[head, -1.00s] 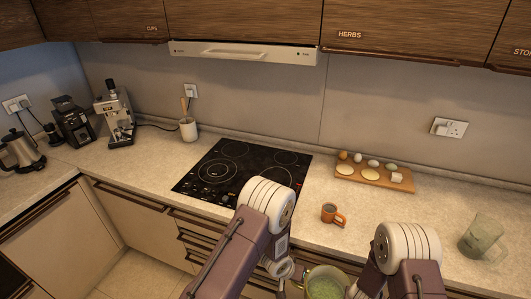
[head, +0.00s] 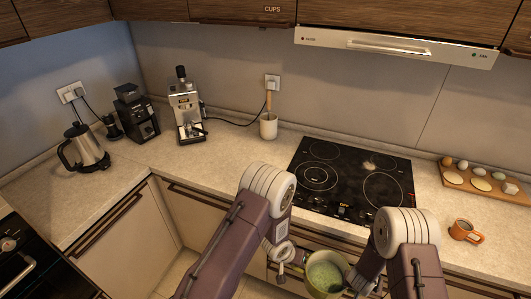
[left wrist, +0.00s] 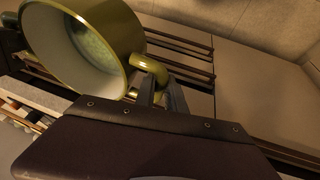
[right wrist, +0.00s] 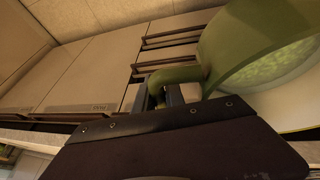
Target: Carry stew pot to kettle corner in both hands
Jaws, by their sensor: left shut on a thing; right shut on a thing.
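The stew pot (head: 325,275) is olive green with a pale inside and green stew in it. It hangs in front of the counter between my two arms, below the counter top. My left gripper (left wrist: 160,88) is shut on one side handle of the pot (left wrist: 135,35). My right gripper (right wrist: 172,92) is shut on the opposite handle of the pot (right wrist: 215,45). In the head view the pot looks about level, and both grippers are partly hidden by my arms. The kettle (head: 84,150) is steel with a black handle and stands in the left corner of the counter.
A grinder (head: 137,115), an espresso machine (head: 187,105) and a utensil crock (head: 268,125) line the back wall. The black hob (head: 352,180) lies right of centre. An orange mug (head: 465,231) stands at right. The counter before the kettle (head: 110,195) is clear.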

